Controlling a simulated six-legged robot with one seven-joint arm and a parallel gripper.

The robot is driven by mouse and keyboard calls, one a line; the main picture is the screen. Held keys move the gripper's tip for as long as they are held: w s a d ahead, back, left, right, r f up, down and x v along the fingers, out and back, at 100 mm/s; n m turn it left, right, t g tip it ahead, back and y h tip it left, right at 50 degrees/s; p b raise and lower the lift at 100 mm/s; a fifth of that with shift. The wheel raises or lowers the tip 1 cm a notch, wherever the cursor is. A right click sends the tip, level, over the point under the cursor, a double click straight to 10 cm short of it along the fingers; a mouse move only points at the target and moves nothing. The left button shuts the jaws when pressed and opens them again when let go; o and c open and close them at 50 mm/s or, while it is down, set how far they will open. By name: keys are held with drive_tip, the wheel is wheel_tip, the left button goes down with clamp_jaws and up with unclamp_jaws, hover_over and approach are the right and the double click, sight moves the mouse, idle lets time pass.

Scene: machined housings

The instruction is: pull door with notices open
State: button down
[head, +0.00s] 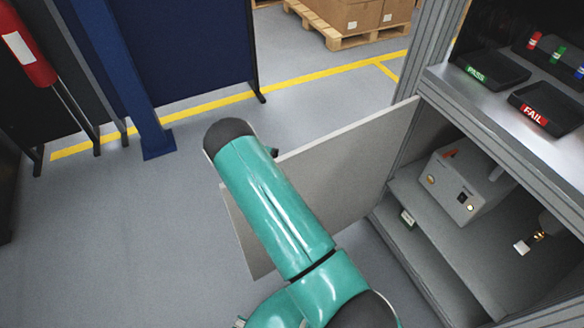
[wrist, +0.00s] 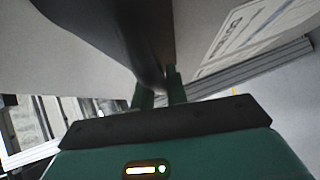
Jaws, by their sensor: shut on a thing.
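The door (head: 340,165) is a thin grey panel standing swung out from the cabinet on the right in the head view. Its notices face away from that view. In the wrist view a white notice (wrist: 245,30) with print shows on the pale door face. A dark handle (wrist: 152,50) runs up from between the two green fingers of my gripper (wrist: 158,94), which is shut on it. In the head view my green arm crosses in front of the door and hides the gripper and handle.
The open cabinet (head: 405,222) shows shelves with a grey box device (head: 462,190). PASS (head: 492,68) and FAIL (head: 545,108) trays stand on its top. Floor left of the door is clear. A blue post (head: 140,100), dark partition and red extinguisher (head: 25,45) stand beyond; pallet boxes are behind.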

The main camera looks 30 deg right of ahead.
drive_tip(key=shift+a, duration=0.1)
idle(0.3)
drive_tip(key=c, duration=1.4)
unclamp_jaws()
drive_tip(key=shift+w+a, duration=0.1)
drive_tip(key=v, duration=1.3)
drive_tip(key=shift+w+a, duration=0.2)
drive_tip(key=shift+a, duration=0.05)
